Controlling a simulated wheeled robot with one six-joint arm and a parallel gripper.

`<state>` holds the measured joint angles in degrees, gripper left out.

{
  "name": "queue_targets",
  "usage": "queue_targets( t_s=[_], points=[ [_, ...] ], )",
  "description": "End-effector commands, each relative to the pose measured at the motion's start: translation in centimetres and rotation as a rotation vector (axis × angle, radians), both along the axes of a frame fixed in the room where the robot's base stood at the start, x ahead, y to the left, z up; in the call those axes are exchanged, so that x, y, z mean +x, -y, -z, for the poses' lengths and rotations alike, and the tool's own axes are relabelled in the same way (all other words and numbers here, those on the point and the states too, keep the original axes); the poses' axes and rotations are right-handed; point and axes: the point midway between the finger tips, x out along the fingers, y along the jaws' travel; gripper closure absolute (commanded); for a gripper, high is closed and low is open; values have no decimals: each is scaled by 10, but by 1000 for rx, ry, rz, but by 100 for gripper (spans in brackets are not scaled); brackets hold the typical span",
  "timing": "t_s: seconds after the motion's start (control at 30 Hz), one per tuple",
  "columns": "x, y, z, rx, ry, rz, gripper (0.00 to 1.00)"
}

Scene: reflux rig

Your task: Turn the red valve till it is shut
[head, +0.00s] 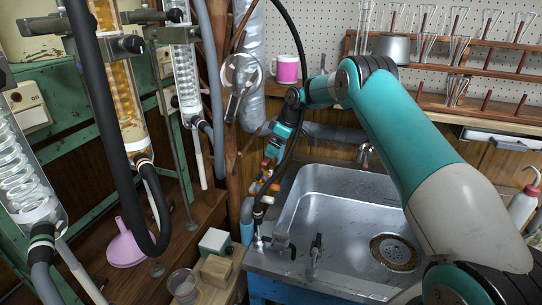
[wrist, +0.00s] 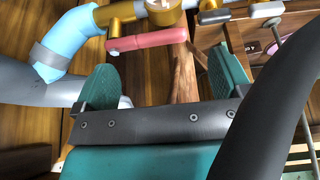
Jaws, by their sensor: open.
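The red valve's lever (wrist: 150,39) shows in the wrist view as a pinkish-red bar, lying roughly along the brass pipe (wrist: 120,12) behind it. Its left end meets a brass stem. My gripper (wrist: 162,74) is open, one teal finger to the left and one to the right, with the lever beyond the fingertips and apart from them. In the head view my gripper (head: 271,152) points down above the small valve cluster (head: 265,187) left of the sink. The red lever is too small there to make out surely.
A pale blue pipe sleeve (wrist: 64,45) and grey hose (wrist: 30,80) lie left of the valve. A grey lever (wrist: 213,16) is to its right. A black hose (wrist: 272,95) crosses close on the right. The sink (head: 335,215) is empty; glass condensers (head: 120,85) stand left.

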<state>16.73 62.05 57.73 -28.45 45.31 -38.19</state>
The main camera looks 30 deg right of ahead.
Motion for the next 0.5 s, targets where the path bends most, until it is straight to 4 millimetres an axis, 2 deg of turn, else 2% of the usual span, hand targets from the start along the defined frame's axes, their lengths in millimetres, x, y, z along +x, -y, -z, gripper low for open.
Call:
queue_targets(
  t_s=[0.03, 0.2, 0.5],
  points=[
    [3, -3, 10, 1, -2, 0, 2],
    [11, -11, 35, 1, -1, 0, 2],
    [15, -14, 50, 0, 1, 1, 2]
  ],
)
